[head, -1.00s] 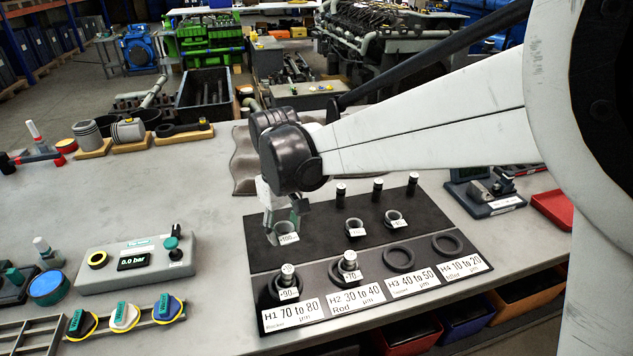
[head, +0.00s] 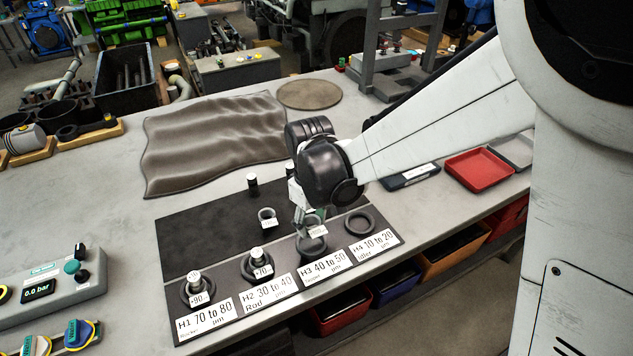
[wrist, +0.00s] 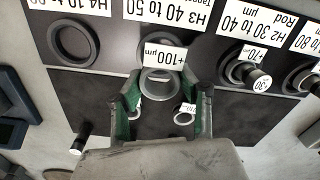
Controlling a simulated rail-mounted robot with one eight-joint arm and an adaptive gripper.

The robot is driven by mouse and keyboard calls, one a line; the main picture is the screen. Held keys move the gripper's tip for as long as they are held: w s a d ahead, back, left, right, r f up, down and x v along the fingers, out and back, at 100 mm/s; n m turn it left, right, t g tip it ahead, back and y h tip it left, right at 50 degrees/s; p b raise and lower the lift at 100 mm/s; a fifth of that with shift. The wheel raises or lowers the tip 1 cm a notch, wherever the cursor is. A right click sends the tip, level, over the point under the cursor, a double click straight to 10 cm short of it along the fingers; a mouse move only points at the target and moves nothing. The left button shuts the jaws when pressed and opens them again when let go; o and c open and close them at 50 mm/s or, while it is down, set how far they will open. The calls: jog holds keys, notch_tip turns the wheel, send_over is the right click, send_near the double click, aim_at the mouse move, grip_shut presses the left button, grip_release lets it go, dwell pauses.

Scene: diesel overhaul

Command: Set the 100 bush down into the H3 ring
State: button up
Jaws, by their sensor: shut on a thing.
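The +100 bush (head: 316,229) is a grey ring with a white label, and it is gripped between the green-lined fingers of my gripper (head: 306,215). In the wrist view the bush (wrist: 160,86) is upright between the two fingertips (wrist: 163,97), its label facing the board. The dark H3 ring (head: 312,246) lies on the board behind the "H3 40 to 50" label (head: 325,265). The bush is over the back part of this ring in the head view. Whether it touches the ring cannot be told. In the wrist view the bush and its label mostly hide the ring.
The empty H4 ring (head: 360,222) is to the right. The H2 ring (head: 257,268) and H1 ring (head: 198,292) hold labelled bushes with white-topped pins. Another small bush (head: 267,217) stands on the dark mat (head: 205,235). A red tray (head: 478,168) lies farther right.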

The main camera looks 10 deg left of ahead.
aim_at(311, 245)
jog(key=shift+f+b, duration=1.6)
jog(key=shift+f, duration=1.15)
jog(key=shift+s+f+b, duration=0.15)
jog(key=shift+f+b, duration=0.05)
jog(key=shift+b, duration=0.1)
jog(key=shift+d+f, duration=0.1)
jog(key=shift+f, duration=0.1)
grip_shut()
jog(key=shift+f+b, duration=0.2)
jog(key=shift+b, duration=0.25)
jog(key=o, duration=1.1)
grip_release()
jog(key=o, duration=0.3)
jog(key=shift+f, duration=0.1)
jog(key=o, duration=0.6)
jog(key=shift+c, duration=0.2)
